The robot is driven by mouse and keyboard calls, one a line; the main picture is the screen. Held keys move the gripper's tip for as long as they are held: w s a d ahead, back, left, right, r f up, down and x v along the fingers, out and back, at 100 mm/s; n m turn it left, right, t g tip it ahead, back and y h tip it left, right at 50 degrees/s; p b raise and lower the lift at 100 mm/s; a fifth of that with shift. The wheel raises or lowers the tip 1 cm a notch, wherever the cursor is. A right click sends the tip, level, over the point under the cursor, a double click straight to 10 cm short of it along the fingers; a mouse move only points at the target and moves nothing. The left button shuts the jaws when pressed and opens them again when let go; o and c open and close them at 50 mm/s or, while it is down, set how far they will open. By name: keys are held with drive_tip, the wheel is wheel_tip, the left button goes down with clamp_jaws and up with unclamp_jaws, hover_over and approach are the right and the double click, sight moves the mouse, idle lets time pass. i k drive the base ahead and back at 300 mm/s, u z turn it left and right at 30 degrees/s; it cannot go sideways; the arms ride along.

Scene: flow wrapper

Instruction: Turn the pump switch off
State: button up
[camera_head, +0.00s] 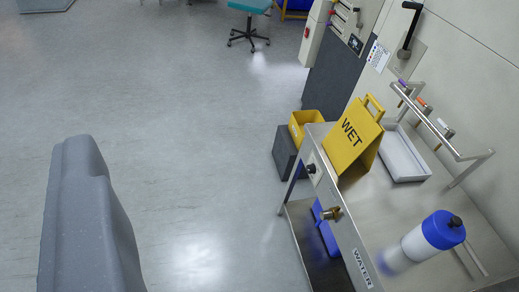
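A small black rotary knob on a pale plate (312,169) sits on the front edge of the steel cart (345,222). It looks like the pump switch, but no label on it can be read and its setting is too small to tell. A brass tap (331,213) sticks out of the same edge, nearer to me, above a "WATER" label (363,268). My gripper's fingers do not show. A grey rounded part at the lower left looks like my own arm, well apart from the cart.
On the cart stand a yellow WET sign (354,137), a white tray (403,153) and a blue-capped bottle (433,236). A yellow bin (304,124) on a dark box stands behind it. A black lever (408,32) is on the wall machine. The floor left of the cart is clear.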

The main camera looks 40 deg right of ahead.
sight(310, 169)
drive_tip(key=z, duration=0.15)
drive_tip(key=i, duration=1.2)
drive_tip(key=z, duration=0.85)
drive_tip(key=i, duration=0.3)
drive_tip(key=z, duration=0.15)
drive_tip(key=k, duration=0.9)
drive_tip(key=z, duration=0.15)
drive_tip(key=i, duration=0.9)
drive_tip(key=u, duration=0.05)
